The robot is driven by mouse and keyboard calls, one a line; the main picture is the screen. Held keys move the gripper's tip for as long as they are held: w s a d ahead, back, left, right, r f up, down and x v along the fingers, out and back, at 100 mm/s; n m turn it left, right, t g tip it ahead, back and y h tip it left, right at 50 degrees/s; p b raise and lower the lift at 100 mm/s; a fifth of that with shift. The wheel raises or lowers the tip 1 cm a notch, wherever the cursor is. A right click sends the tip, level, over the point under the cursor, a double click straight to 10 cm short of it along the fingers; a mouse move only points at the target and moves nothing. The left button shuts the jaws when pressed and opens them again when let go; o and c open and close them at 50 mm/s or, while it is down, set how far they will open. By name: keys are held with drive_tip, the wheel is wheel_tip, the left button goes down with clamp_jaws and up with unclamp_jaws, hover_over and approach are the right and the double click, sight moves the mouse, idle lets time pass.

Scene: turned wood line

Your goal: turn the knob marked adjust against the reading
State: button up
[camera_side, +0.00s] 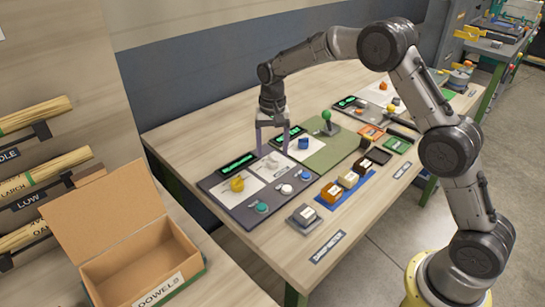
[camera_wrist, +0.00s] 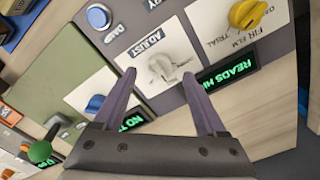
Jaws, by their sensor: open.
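The adjust knob (camera_wrist: 172,68) is pale grey with a pointer-like bar and sits on a white plate beside a dark label reading ADJUST (camera_wrist: 148,40). It also shows small in the side view (camera_side: 273,160). My gripper (camera_wrist: 158,75) is open, its two fingers pointing down at the panel. In the side view my gripper (camera_side: 272,153) stands over the knob. A green-lit display (camera_wrist: 228,72) begins "READS H"; the rest is hidden by the finger.
A yellow knob (camera_side: 237,184) marked with wood names sits on the same dark panel. A blue knob (camera_side: 303,142) and a green-topped lever (camera_side: 326,116) stand to the right. Coloured buttons and wooden blocks lie nearer the front. A cardboard box (camera_side: 150,262) is at left.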

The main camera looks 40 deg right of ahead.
sight(273, 157)
drive_tip(key=shift+f, duration=1.65)
clamp_jaws()
